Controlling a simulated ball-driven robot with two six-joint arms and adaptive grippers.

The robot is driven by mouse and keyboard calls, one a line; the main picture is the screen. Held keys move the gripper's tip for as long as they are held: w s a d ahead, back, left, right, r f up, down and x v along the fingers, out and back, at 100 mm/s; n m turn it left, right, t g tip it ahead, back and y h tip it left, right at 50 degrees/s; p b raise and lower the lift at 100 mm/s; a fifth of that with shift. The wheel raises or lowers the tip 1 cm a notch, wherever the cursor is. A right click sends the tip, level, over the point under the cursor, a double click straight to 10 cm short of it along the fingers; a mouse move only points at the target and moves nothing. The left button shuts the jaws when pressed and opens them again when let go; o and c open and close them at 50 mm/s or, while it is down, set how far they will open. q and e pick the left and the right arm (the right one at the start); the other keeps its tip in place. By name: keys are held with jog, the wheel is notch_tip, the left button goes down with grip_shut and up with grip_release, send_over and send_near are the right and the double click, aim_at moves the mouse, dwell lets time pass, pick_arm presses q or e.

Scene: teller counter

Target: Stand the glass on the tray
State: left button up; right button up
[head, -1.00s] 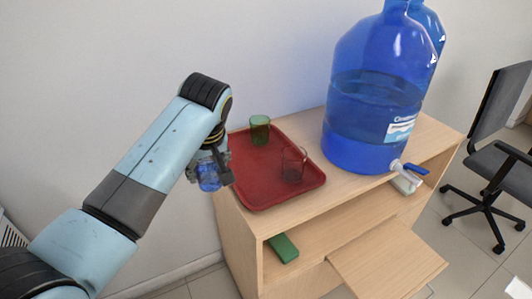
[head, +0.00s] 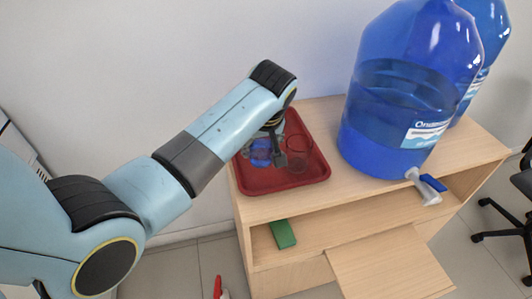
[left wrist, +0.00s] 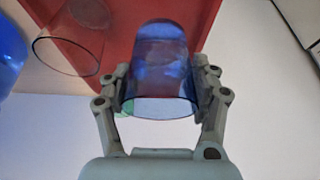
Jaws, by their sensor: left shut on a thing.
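My left gripper (head: 266,148) is shut on a blue see-through glass (head: 260,154), which is over the red tray (head: 310,182) on the wooden counter. In the left wrist view the blue glass (left wrist: 160,65) sits between both fingers (left wrist: 161,88) with the red tray (left wrist: 195,12) behind it. I cannot tell whether its base touches the tray. A clear, reddish-looking glass (head: 299,155) stands on the tray just right of my gripper; it also shows in the left wrist view (left wrist: 72,42). The green glass is hidden in the head view. My right gripper is out of view.
A large blue water dispenser (head: 395,110) with a tap (head: 425,185) stands right of the tray, another bottle behind it. A green block (head: 283,233) lies on the shelf below. A wall stands close behind the counter; an office chair is at right.

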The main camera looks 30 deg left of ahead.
aim_at(262, 157)
pick_arm(q)
notch_tip(262, 157, down, 4)
jog(key=shift+w+d+f, duration=0.1)
jog(key=shift+w+f, duration=0.05)
jog(key=shift+f, duration=0.25)
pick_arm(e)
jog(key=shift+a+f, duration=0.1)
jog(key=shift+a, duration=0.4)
pick_arm(q)
jog(key=shift+f, duration=0.15)
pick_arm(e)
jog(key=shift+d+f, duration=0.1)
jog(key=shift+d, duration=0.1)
pick_arm(q)
jog(key=o, duration=1.5)
